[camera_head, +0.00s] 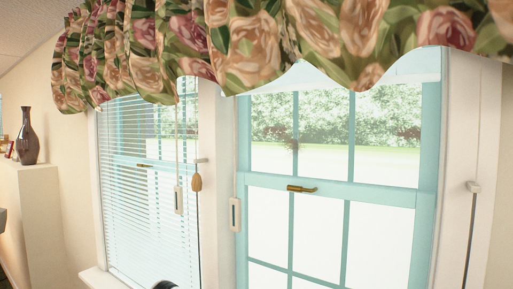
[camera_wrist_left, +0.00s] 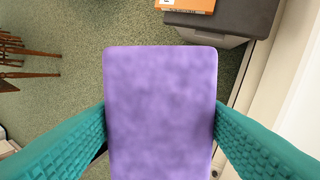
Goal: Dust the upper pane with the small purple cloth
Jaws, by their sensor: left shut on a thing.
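The upper pane (camera_head: 322,135) is the top half of the right window, in a teal frame with teal bars. A faint brownish smudge (camera_head: 293,145) shows left of its middle. The small purple cloth (camera_wrist_left: 160,75) is a flat, rounded block in the left wrist view. My left gripper (camera_wrist_left: 160,112) is shut on it, a teal ribbed finger on each side. The left gripper and cloth do not show in the head view, so their distance from the pane cannot be told. My right gripper is in neither view.
A floral valance (camera_head: 265,45) hangs over the window tops. A brass latch (camera_head: 301,188) sits on the sash rail. Blinds (camera_head: 145,190) cover the left window, with a hanging cord pull (camera_head: 196,183) beside it. Below the cloth are carpet, a wooden chair (camera_wrist_left: 25,60) and a dark-topped cabinet (camera_wrist_left: 232,20).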

